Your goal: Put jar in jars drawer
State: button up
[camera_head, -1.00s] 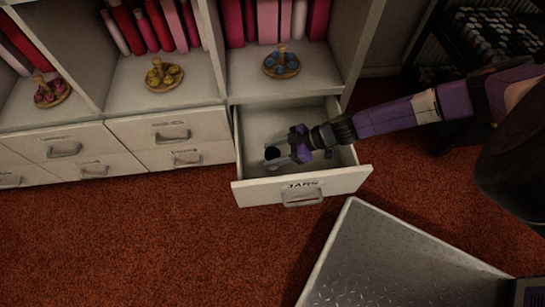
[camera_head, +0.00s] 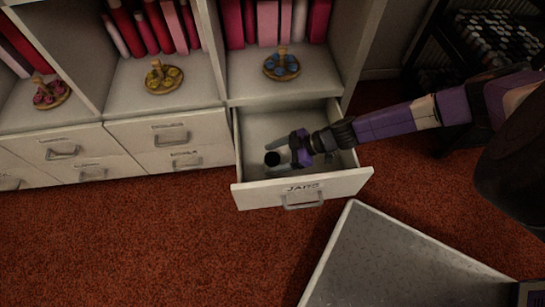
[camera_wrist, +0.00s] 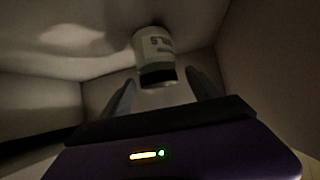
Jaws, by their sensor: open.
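The jar, pale with dark lettering and a dark end, is inside the open drawer labelled JARS (camera_head: 345,183). In the wrist view the jar (camera_wrist: 153,48) lies just past my fingertips, its dark end facing me. In the head view the jar's dark end (camera_head: 272,159) shows at the tips of my fingers. My gripper (camera_head: 279,157) reaches down into the drawer from the right. Its two fingers are spread in the wrist view (camera_wrist: 162,82), with a gap between them and no clear contact with the jar. The jar's far side is hidden.
Shut drawers (camera_head: 170,138) lie left of the open one. Shelves above hold pink and red books (camera_head: 290,20) and small round stands with blue (camera_head: 282,68), yellow (camera_head: 164,78) and pink pieces (camera_head: 49,96). A dark rack (camera_head: 490,40) stands at the right.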

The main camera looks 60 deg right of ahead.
jog(key=p+v, duration=0.4)
jog(key=v, duration=0.7)
jog(key=shift+s+r, duration=0.25)
jog(key=shift+r, duration=0.05)
jog(key=shift+d, duration=0.15)
